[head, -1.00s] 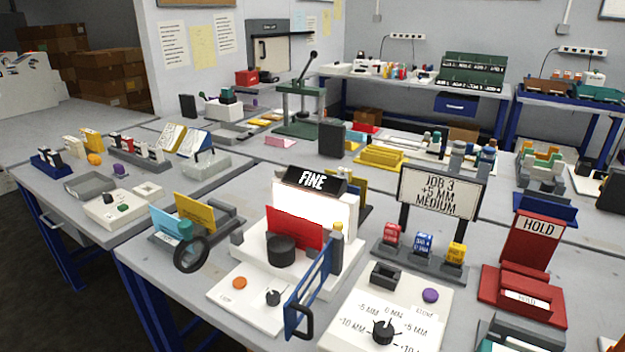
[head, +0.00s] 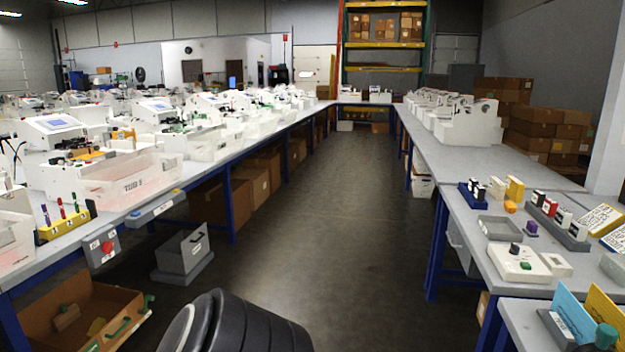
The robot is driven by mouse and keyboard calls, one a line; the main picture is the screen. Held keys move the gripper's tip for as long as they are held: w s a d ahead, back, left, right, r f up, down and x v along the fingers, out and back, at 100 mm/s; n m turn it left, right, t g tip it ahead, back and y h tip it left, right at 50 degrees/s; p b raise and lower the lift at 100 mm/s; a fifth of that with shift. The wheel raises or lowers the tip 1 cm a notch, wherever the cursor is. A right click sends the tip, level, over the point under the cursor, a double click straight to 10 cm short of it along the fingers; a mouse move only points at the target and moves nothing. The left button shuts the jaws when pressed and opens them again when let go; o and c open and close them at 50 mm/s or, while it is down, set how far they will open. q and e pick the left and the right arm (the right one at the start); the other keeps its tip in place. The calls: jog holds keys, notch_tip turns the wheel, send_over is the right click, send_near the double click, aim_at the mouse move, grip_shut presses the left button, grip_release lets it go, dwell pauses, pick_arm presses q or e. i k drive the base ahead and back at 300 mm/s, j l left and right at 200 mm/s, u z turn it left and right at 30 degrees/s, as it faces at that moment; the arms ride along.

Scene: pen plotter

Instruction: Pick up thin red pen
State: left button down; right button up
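Upright pens stand in a yellow holder (head: 62,228) at the front of the left bench, at the left edge of the head view. One is a red pen (head: 61,210), between a purple one (head: 46,215) and a green one (head: 75,202). They are small here, so I cannot tell the red pen's thickness. Neither of my grippers is in view.
Beside the holder stands a clear tub (head: 140,185) marked TUB 5. A control box with a red button (head: 107,246) hangs at the bench's front. An open brown drawer (head: 80,315) juts out low. The aisle floor (head: 330,210) is clear; a right bench (head: 490,230) borders it.

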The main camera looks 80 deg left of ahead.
aim_at(60, 201)
jog(key=k+j+u, duration=0.1)
jog(key=k+u, duration=0.2)
jog(key=k, duration=0.25)
jog(key=u, duration=3.95)
jog(key=i+l+u, duration=0.15)
jog(key=u, duration=0.85)
jog(key=i+l, duration=0.1)
jog(key=l, duration=0.3)
jog(key=i+l, duration=0.1)
jog(key=l, duration=0.3)
jog(key=i+l, duration=0.1)
jog(key=l, duration=0.3)
jog(key=i+l, duration=0.1)
jog(key=l, duration=0.25)
jog(key=i+l, duration=0.1)
jog(key=l, duration=0.3)
jog(key=i+l, duration=0.1)
jog(key=l, duration=0.3)
